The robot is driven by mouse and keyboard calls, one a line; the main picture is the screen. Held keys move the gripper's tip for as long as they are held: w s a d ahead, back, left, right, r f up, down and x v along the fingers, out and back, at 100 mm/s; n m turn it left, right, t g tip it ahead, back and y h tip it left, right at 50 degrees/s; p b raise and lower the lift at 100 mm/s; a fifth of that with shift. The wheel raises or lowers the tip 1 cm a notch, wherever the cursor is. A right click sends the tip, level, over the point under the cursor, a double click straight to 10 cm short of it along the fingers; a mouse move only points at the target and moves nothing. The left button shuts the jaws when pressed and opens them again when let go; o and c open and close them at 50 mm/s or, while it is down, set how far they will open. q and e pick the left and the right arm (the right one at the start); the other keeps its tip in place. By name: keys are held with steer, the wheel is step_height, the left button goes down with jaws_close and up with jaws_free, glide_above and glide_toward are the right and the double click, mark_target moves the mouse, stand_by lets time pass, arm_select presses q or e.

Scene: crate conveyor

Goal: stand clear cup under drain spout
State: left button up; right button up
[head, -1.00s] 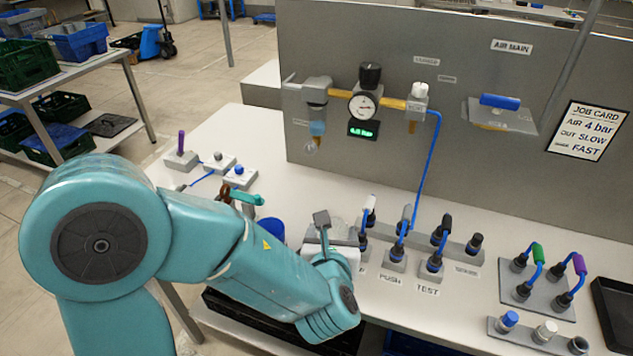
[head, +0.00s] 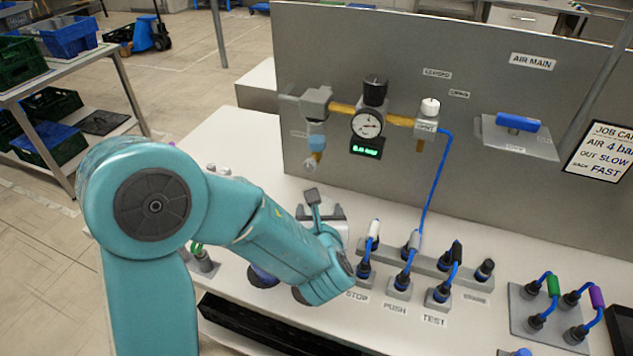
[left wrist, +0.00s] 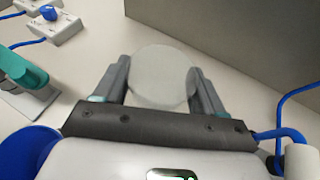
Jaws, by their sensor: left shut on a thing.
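My left gripper (head: 322,212) is over the bench in front of the grey panel, below and slightly right of the drain spout (head: 312,162). The spout hangs under the filter bowl (head: 317,143) at the panel's left. In the left wrist view my left gripper (left wrist: 160,92) is shut on the clear cup (left wrist: 162,70), a pale, round, see-through shape between the two grey fingers. In the head view the cup is hard to make out against the gripper and bench. The spout is not seen in the left wrist view. My right gripper is not in view.
The regulator gauge (head: 367,124) and a blue hose (head: 439,180) are right of the spout. Plug sockets (head: 398,285) stand right of my gripper. In the left wrist view, a blue-knobbed box (left wrist: 50,22), a teal object (left wrist: 38,88) and a blue round object (left wrist: 28,150) are at left.

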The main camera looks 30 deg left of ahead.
arm_select(q)
steer(key=w+a, duration=0.2)
steer(key=w, duration=0.1)
steer(key=w+a+p, duration=0.1)
steer(key=w+a, duration=0.1)
steer(key=w, duration=0.1)
steer(key=w+a+p, duration=0.1)
steer(key=w+a, duration=0.2)
steer(key=shift+w+f, duration=0.15)
steer(key=shift+w+a+f, duration=0.15)
steer(key=shift+f, duration=0.1)
step_height(320, 180, down, 3)
steer(key=shift+f+p, duration=0.1)
steer(key=shift+p, duration=0.25)
steer(key=shift+f+b, duration=0.1)
steer(key=shift+b, duration=0.2)
steer(key=o, duration=1.1)
